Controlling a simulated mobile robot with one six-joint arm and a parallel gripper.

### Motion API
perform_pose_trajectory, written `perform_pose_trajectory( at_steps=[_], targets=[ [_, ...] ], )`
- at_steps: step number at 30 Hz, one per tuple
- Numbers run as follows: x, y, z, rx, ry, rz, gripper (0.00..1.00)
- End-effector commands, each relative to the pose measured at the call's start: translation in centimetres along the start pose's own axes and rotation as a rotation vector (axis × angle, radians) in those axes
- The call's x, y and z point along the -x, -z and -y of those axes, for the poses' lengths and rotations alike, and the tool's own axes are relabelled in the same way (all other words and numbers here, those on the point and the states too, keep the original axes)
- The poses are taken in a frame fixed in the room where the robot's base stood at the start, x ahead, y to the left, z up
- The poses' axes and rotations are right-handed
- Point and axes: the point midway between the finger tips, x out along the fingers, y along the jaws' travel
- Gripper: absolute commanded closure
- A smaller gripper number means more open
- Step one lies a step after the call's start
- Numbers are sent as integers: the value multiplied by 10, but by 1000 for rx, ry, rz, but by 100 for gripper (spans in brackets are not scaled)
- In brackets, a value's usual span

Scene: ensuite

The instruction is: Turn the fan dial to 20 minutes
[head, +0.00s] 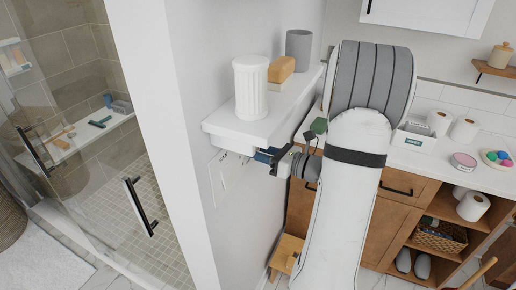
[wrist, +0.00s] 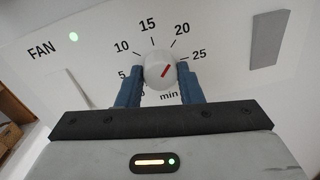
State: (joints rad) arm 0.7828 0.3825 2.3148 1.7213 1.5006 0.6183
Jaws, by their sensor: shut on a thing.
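The fan dial (wrist: 160,71) is a round white knob with a red pointer mark, on a white panel (wrist: 95,62) with the word FAN and a minute scale. The red mark slants up and right, toward the 20 to 25 side; I cannot tell exactly where it points. My gripper (wrist: 158,84) is shut on the dial, one blue finger on each side. The lower numbers are partly hidden by the fingers. In the head view my gripper (head: 266,156) reaches the wall panel (head: 226,176) below a shelf, and the dial is hidden.
A green light (wrist: 73,37) glows on the panel. The white shelf (head: 225,124) just above my gripper holds a ribbed white cup (head: 251,88), a tan block (head: 281,70) and a grey cup (head: 299,46). A glass shower door (head: 75,90) stands left, a wooden vanity (head: 410,200) right.

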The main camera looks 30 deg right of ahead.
Motion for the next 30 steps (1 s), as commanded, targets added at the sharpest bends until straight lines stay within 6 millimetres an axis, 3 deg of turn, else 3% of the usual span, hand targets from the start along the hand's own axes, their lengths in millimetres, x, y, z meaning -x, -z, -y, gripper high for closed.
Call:
perform_pose_trajectory(
  at_steps=[15,16,23,30],
  targets=[
    [0,4,-1,-25,-1,-8,89],
    [0,4,-1,-24,-1,-7,64],
    [0,2,0,-21,-1,-4,45],
    [0,1,0,-19,0,-2,45]
  ],
)
